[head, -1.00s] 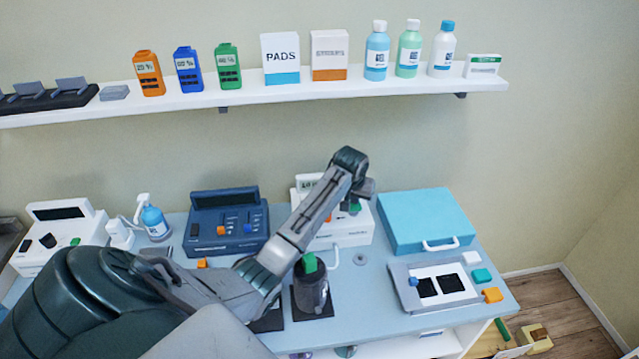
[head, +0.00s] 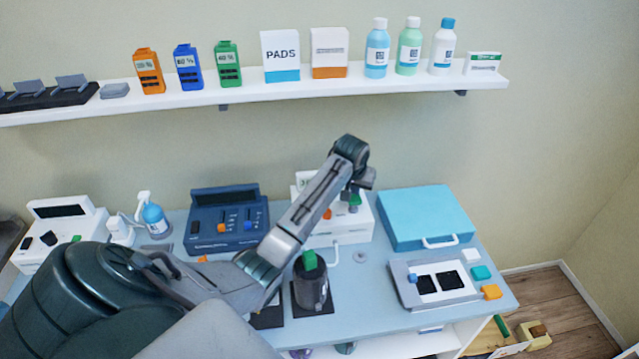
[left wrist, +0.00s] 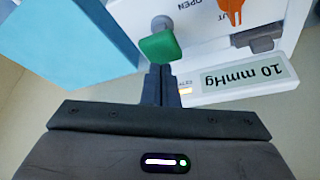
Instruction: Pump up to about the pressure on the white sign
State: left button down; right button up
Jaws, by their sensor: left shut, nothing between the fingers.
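The white pump unit (head: 345,232) stands on the table against the wall, partly hidden behind my left arm. Its green knob (left wrist: 160,45) and orange lever (left wrist: 232,12) show in the left wrist view, which sees the unit upside down. Its grey readout (left wrist: 250,78) shows 10 mmHg. My left gripper (left wrist: 159,75) is shut and empty, its tips close to the green knob; I cannot tell if they touch. It also shows in the head view (head: 356,192) in front of the unit. My right gripper is not in view.
A dark cylinder with a green top (head: 312,285) stands on a black mat in front of the unit. A navy device (head: 226,240) is to the left, a turquoise case (head: 425,212) and a pad tray (head: 407,297) to the right. A shelf (head: 350,88) with bottles and boxes hangs above.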

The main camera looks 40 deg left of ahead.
aim_at(354, 199)
pick_arm(q)
jog(key=shift+f+b, duration=0.65)
jog(key=shift+f, duration=1.6)
jog(key=shift+r, duration=0.2)
jog(key=shift+r+p, duration=0.7)
jog(key=shift+r, duration=1.35)
